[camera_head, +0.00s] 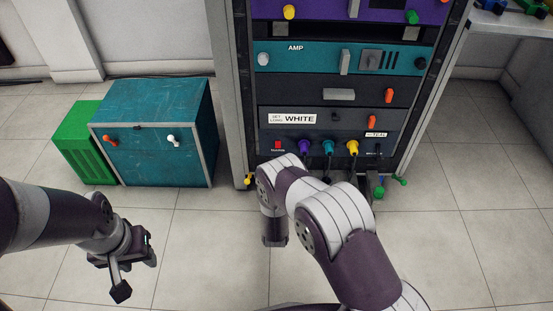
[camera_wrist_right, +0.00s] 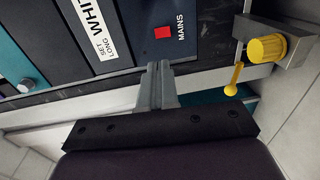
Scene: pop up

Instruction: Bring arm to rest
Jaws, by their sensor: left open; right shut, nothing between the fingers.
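My left gripper (camera_head: 135,275) is open and empty above the tiled floor at the lower left of the head view. My right arm (camera_head: 335,215) reaches up from the bottom toward the rack's lower panel. Its gripper is hidden in the head view. In the right wrist view the right gripper (camera_wrist_right: 157,75) is shut, with nothing between its fingers. Its fingertips appear just below the red MAINS switch (camera_wrist_right: 163,32) in the picture; I cannot tell whether they touch the panel. The red switch also shows in the head view (camera_head: 278,145).
The equipment rack (camera_head: 345,95) stands close ahead, with coloured knobs and plugs protruding. A yellow knob (camera_wrist_right: 267,47) juts out beside the panel. A teal cabinet (camera_head: 150,155) and green crate (camera_head: 80,145) stand left. A bench (camera_head: 510,22) is at the upper right. Floor (camera_head: 480,240) at right is clear.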

